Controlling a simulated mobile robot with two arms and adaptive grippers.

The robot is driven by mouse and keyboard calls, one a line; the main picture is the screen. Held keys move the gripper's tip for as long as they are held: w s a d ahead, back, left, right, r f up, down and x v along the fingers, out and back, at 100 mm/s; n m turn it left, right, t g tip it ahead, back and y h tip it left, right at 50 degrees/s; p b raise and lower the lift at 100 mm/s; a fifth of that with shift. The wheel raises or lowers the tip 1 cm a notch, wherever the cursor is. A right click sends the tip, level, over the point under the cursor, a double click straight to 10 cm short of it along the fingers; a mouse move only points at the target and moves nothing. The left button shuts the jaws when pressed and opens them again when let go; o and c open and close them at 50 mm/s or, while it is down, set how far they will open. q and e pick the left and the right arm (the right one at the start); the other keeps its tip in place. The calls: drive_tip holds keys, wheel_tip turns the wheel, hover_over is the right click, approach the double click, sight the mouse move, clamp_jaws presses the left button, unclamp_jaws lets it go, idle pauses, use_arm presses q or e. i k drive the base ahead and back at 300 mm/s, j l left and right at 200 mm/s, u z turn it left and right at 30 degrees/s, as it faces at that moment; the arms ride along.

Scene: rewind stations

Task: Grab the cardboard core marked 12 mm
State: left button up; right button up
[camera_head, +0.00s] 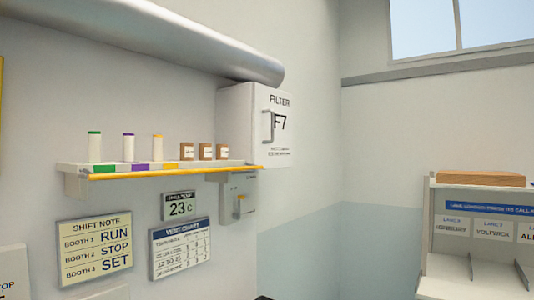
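Three small brown items with pale labels stand side by side on the right part of a wall shelf (132,177): a left one (187,151), a middle one (206,152) and a right one (222,152). They look like cardboard cores, but their labels are too small to read, so I cannot tell which is marked 12 mm. Neither of my grippers is in view.
White cylinders with green (94,147), purple (129,147) and orange (158,148) tops share the shelf. A filter box (255,125) adjoins its right end, and a duct (150,38) runs above. A lane rack (470,240) stands at right.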

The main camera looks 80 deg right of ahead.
sight(205, 149)
drive_tip(key=k+l+z, duration=0.1)
drive_tip(key=l+z, duration=0.6)
drive_tip(key=z, duration=0.15)
drive_tip(key=l+z, duration=0.4)
drive_tip(key=i+l, duration=0.1)
drive_tip(key=l, duration=0.25)
drive_tip(key=l+z, duration=0.1)
drive_tip(key=l, duration=0.25)
drive_tip(key=i+l, duration=0.15)
drive_tip(key=l, duration=0.2)
